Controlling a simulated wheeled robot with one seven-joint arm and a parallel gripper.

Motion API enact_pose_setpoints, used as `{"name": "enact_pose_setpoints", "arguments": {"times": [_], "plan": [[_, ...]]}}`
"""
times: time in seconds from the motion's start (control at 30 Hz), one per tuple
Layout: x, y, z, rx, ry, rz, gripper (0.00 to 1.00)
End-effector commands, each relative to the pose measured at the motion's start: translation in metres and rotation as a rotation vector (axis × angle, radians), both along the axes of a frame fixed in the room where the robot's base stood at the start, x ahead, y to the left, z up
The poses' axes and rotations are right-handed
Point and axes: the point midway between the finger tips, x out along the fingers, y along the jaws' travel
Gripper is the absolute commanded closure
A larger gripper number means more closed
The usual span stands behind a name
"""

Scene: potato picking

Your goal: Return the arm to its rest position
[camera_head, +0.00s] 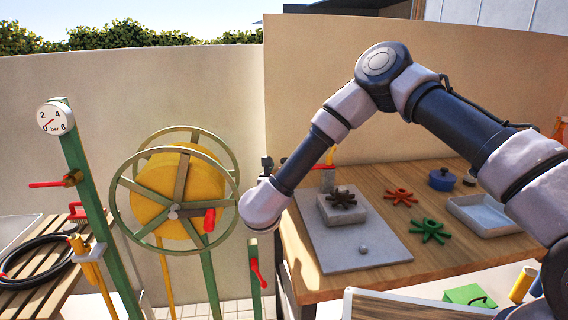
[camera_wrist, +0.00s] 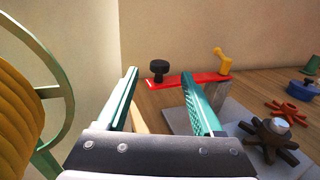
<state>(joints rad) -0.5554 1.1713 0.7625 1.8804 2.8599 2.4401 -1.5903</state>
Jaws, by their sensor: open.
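My arm reaches in from the right of the head view and bends down to the left, its wrist between the yellow hose reel (camera_head: 165,195) and the wooden table (camera_head: 460,255). In the wrist view my gripper (camera_wrist: 160,73) is open, its two green fingers apart with nothing held between them. In the head view the fingers are mostly hidden behind the wrist. The red bar (camera_wrist: 185,79) with a black knob and a yellow handle lies beyond the fingertips, apart from them as far as I can tell.
The table carries a grey board (camera_head: 340,250), a block with a brown star-shaped knob (camera_head: 342,198), red (camera_head: 401,197) and green (camera_head: 430,231) star knobs, a blue pot (camera_head: 442,180) and a tray (camera_head: 485,215). A green gauge post (camera_head: 90,190) stands left. A wall is behind.

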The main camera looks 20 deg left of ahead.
Motion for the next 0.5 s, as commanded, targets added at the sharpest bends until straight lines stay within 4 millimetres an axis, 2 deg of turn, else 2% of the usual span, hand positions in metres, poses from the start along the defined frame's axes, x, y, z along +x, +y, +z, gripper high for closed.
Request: {"name": "enact_pose_setpoints", "arguments": {"times": [0.17,0.43,0.5], "plan": [[-0.0095,-0.0009,-0.0001,0.000,0.000,-0.001,0.32],[-0.0094,-0.0008,0.0005,0.001,-0.001,0.000,0.32],[-0.0071,0.0004,0.0062,0.008,-0.014,0.010,0.32]]}}
